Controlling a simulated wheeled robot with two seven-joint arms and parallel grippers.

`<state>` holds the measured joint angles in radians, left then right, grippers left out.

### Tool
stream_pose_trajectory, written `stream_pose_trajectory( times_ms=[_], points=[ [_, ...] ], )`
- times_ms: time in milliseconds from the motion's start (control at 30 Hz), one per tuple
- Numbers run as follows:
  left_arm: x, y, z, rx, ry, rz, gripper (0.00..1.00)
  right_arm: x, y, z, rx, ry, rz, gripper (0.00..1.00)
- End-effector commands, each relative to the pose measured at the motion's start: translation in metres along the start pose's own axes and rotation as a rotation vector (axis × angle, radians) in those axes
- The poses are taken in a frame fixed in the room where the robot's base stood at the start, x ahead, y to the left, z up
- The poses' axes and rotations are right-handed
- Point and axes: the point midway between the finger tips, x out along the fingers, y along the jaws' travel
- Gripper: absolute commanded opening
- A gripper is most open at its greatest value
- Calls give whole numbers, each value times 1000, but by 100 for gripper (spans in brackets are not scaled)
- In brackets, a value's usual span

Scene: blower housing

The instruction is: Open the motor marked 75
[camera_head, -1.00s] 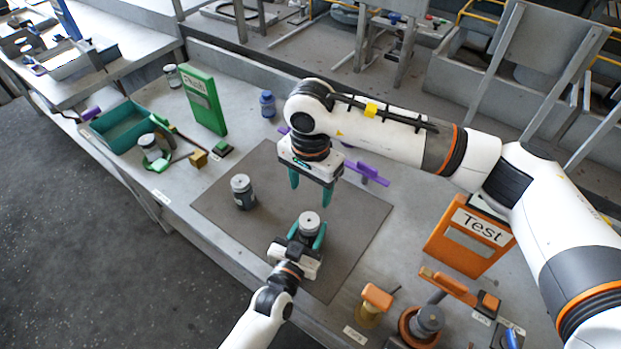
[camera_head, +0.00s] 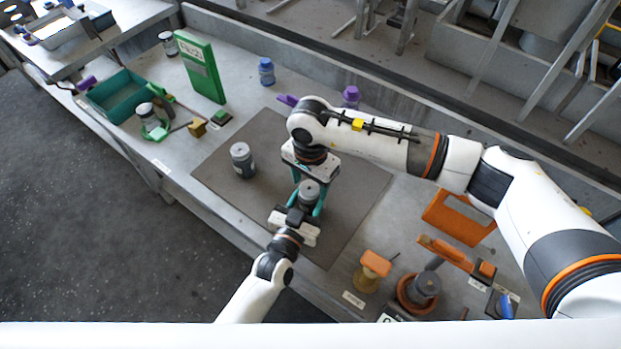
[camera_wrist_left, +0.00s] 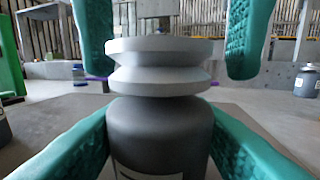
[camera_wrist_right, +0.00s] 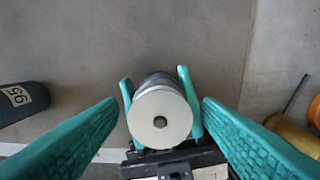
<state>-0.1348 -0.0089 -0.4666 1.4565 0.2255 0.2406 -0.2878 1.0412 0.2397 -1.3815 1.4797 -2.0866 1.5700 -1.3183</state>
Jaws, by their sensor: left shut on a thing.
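A dark grey motor with a light grey, grooved cap (camera_head: 309,190) stands upright over the brown mat. My left gripper (camera_head: 307,207) is shut around its body; in the left wrist view the teal fingers flank the motor body (camera_wrist_left: 160,135). Its label is mostly hidden and unreadable. My right gripper (camera_wrist_right: 160,102) points down from above, open, with its fingers either side of the cap (camera_wrist_right: 160,119) and clear of it. A second motor (camera_head: 242,160) stands on the mat to the left; its label in the right wrist view (camera_wrist_right: 18,96) seems to read 95.
A green panel (camera_head: 201,68), a teal bin (camera_head: 103,107) and small fixtures stand left. An orange Test panel (camera_head: 455,219) and orange-handled tools are right. The mat (camera_head: 235,200) is mostly clear.

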Motion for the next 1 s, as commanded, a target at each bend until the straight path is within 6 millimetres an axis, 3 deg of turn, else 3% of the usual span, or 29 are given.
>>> stream_pose_trajectory(
  times_ms=[33,300,1000],
  points=[
    [0,0,0,0,1,0,5,0,0,0,0,0,0,50],
    [0,0,0,0,1,0,5,0,0,0,0,0,0,8],
    [0,0,-1,0,1,0,5,-1,0,0,0,0,0,8]
  ],
)
